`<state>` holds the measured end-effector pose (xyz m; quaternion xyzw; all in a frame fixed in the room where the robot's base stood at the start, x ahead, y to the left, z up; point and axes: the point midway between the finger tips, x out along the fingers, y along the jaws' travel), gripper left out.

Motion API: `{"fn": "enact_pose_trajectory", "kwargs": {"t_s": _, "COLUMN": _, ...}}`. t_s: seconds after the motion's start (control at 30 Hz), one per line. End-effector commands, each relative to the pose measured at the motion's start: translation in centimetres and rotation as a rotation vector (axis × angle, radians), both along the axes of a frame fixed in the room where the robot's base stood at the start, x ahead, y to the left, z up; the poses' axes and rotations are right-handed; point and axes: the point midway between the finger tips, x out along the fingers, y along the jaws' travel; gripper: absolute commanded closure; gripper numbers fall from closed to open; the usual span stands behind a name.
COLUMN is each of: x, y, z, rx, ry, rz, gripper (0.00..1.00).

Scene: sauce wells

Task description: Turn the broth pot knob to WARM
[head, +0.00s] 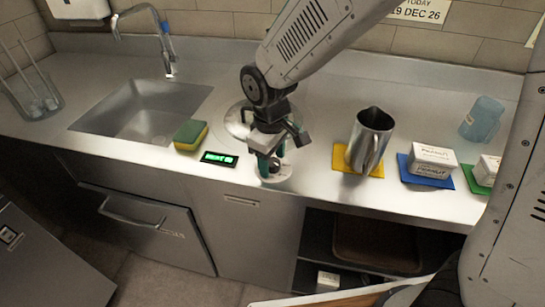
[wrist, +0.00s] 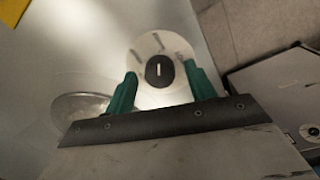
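The broth pot knob (wrist: 160,72) is a dark oval with a white pointer line, on a pale round dial (wrist: 146,45). In the wrist view the line points up in the picture. The dial has several blurred labels that I cannot read. My gripper (wrist: 161,76) is open, with one green finger on each side of the knob and a visible gap to it. In the head view my gripper (head: 268,163) is over the dial (head: 279,181) at the counter's front edge and hides the knob. A round metal well (head: 235,121) lies behind my gripper.
A lit green display (head: 219,158) and a sponge (head: 191,135) are left of the dial, near the sink (head: 142,112). A metal pitcher (head: 370,140) on a yellow mat (head: 340,160) stands right. White boxes (head: 432,160) and a bluish jug (head: 482,119) are further right.

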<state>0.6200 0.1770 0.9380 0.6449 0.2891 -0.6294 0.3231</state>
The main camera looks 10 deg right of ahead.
Motion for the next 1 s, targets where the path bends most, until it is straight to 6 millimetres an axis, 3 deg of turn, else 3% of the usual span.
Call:
{"fn": "enact_pose_trajectory", "kwargs": {"t_s": 0.23, "x": 0.0, "y": 0.1, "z": 1.0, "rx": 0.002, "ry": -0.003, "rz": 0.0, "gripper": 0.45}}
{"fn": "enact_pose_trajectory", "kwargs": {"t_s": 0.63, "x": -0.2, "y": 0.3, "z": 7.1, "rx": 0.001, "ry": -0.002, "rz": 0.0, "gripper": 0.45}}
{"fn": "enact_pose_trajectory", "kwargs": {"t_s": 1.0, "x": -0.3, "y": 0.3, "z": 7.8, "rx": 0.0, "ry": 0.0, "rz": 0.0, "gripper": 0.45}}
